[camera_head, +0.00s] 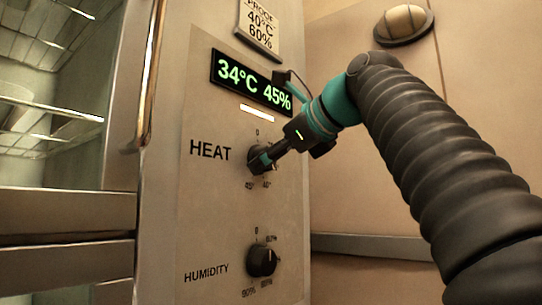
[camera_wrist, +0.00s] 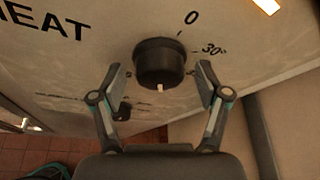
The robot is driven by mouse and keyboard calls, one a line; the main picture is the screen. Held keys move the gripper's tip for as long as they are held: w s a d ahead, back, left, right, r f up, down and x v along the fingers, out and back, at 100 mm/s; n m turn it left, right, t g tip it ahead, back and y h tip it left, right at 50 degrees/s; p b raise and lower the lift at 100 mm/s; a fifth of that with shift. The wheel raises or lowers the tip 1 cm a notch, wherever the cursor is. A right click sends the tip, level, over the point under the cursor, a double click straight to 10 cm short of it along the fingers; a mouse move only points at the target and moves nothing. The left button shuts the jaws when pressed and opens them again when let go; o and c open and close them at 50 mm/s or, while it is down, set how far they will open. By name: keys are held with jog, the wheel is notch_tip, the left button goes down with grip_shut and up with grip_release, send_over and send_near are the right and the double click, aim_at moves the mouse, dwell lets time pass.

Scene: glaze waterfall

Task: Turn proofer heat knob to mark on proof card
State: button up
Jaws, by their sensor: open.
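The proof card (camera_head: 260,28) at the top of the panel reads PROOF, 40°C, 60%. The heat knob (camera_head: 254,163) is black and round, beside the label HEAT, with marks 0, 45° and 40° readable around it. In the wrist view the heat knob (camera_wrist: 160,60) shows a pale pointer at its lower edge, with printed 0 and 30° at its upper right. My gripper (camera_wrist: 160,76) is open, with one finger on each side of the knob and small gaps visible. In the head view my gripper (camera_head: 264,159) partly covers the knob.
The green display (camera_head: 251,82) reads 34°C 45%, with a lit bar (camera_head: 257,113) below. The humidity knob (camera_head: 262,261) is lower on the panel. A vertical metal handle (camera_head: 151,75) and glass-front racks stand left. A round wall lamp (camera_head: 403,24) is upper right.

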jog(key=v, duration=1.2)
dwell(0.5)
